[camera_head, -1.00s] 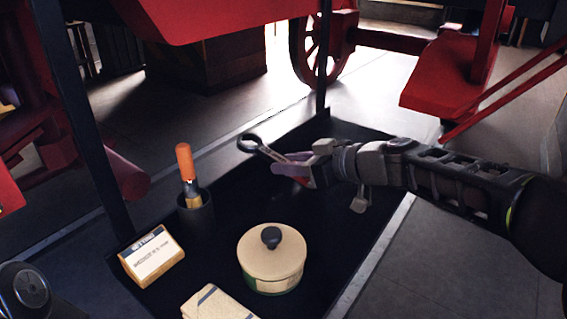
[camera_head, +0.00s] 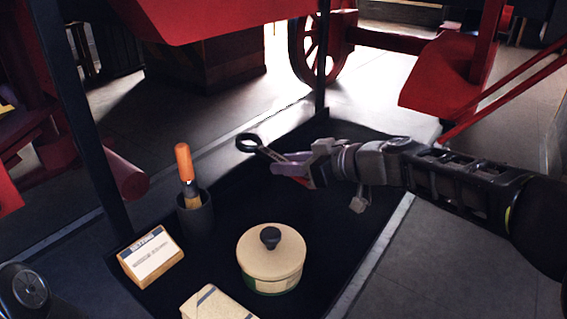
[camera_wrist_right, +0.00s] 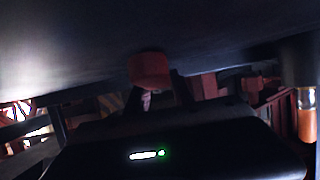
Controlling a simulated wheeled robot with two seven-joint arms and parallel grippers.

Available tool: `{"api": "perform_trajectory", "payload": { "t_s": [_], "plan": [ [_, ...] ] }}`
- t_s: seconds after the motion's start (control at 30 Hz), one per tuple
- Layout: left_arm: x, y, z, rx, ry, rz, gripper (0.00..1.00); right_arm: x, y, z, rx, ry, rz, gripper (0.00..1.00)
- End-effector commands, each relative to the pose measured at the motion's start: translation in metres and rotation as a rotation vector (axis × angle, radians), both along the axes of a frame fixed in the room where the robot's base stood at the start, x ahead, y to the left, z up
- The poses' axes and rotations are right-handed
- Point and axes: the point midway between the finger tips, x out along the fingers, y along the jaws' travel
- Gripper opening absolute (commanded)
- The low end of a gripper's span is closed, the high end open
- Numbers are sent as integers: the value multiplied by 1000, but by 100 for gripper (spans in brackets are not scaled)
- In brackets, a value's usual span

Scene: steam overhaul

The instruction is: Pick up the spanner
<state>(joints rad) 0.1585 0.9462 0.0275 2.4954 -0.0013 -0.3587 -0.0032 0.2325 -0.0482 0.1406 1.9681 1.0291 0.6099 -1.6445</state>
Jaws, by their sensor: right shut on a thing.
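The spanner (camera_head: 263,149) is dark metal with a ring end that points left, above the far part of the dark tray (camera_head: 225,262). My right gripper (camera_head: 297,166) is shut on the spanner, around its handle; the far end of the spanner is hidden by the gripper. Whether the spanner still touches the tray is hard to tell. The right wrist view is dark; a reddish block-like shape (camera_wrist_right: 149,69) shows there, and I cannot make out the spanner. My left gripper is not visible; only a bit of my own body shows at the lower left.
A dark cup (camera_head: 195,215) holds an orange-handled brush (camera_head: 184,163). A dark post (camera_head: 82,130) rises at left. Red machinery (camera_head: 445,75) stands behind.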

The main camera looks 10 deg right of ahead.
Motion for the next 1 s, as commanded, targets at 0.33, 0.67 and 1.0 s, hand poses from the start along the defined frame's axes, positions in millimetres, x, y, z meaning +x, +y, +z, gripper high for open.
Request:
{"api": "perform_trajectory", "payload": {
  "t_s": [0.33,0.67,1.0],
  "plan": [
    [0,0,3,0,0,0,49,0,0,11,0,-4,0,0],
    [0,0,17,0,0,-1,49,0,0,63,-1,-9,0,0],
    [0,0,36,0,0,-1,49,0,0,149,0,-7,0,0]
  ]
}}
